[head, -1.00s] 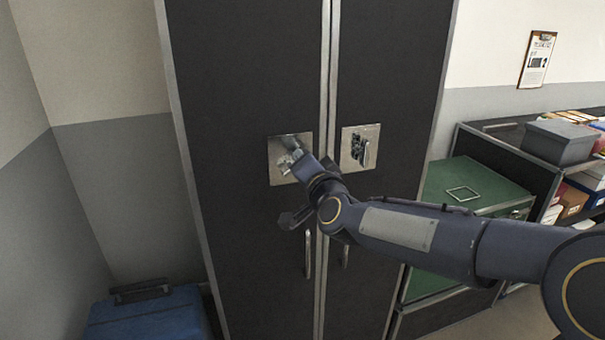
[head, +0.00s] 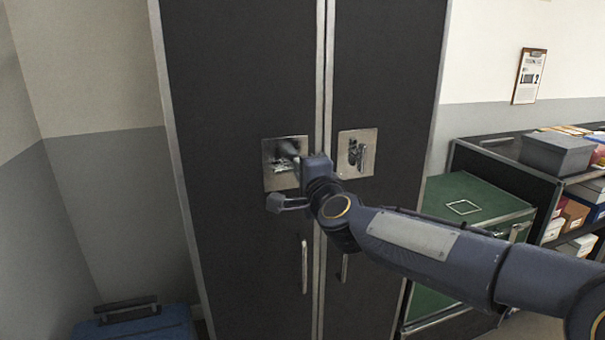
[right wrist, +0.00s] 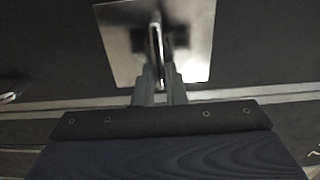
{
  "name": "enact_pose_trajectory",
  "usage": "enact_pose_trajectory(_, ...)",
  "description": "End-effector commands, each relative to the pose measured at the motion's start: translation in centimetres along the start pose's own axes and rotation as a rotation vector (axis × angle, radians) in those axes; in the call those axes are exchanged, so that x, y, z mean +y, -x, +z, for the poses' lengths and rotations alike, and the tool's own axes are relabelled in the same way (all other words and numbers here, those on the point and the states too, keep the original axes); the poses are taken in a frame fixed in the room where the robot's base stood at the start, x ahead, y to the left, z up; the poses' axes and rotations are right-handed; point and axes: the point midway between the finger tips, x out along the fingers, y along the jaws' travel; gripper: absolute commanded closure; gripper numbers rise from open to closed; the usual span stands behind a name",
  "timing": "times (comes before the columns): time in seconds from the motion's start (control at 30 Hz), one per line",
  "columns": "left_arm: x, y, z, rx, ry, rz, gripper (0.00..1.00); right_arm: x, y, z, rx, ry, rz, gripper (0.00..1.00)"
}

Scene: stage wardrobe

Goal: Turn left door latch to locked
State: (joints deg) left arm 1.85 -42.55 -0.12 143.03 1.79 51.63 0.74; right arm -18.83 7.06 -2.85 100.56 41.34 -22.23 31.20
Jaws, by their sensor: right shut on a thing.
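The left door (head: 235,80) of a tall dark cabinet carries a square metal latch plate (head: 271,183). My right gripper (head: 291,151) reaches this plate from the right and covers much of it in the head view. In the right wrist view the plate (right wrist: 194,62) fills the top middle, and the thin latch lever (right wrist: 155,38) stands out from it. The fingers of my right gripper (right wrist: 159,88) are shut on that lever. The latch's exact angle and any markings are blurred or hidden. My left gripper is not in view.
The right door has its own plate with a latch (head: 361,157), close to my wrist. Vertical door handles (head: 304,266) hang below. A green chest (head: 470,195) and shelves with a grey box (head: 557,152) stand right. A blue case (head: 140,325) lies at lower left.

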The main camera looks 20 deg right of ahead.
Motion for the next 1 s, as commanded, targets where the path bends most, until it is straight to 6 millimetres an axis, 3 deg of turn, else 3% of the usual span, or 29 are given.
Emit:
enact_pose_trajectory(0.03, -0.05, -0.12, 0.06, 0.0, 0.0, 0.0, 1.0, 0.55, 0.04, 0.89, -0.022, -0.003, 0.012, 1.0)
enact_pose_trajectory(0.5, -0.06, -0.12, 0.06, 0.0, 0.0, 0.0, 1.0, 0.43, 0.07, 0.99, -0.024, -0.016, 0.011, 1.0)
enact_pose_trajectory(0.53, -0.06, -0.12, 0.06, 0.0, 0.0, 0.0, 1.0, 0.43, 0.07, 0.99, -0.024, -0.016, 0.011, 0.85)
enact_pose_trajectory(0.67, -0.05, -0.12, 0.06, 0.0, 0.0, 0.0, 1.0, 0.36, 0.06, 0.92, -0.023, -0.016, 0.009, 0.68)
enact_pose_trajectory(1.0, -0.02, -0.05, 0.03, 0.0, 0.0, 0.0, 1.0, 0.02, 0.48, 0.4, -0.011, -0.017, 0.003, 0.67)
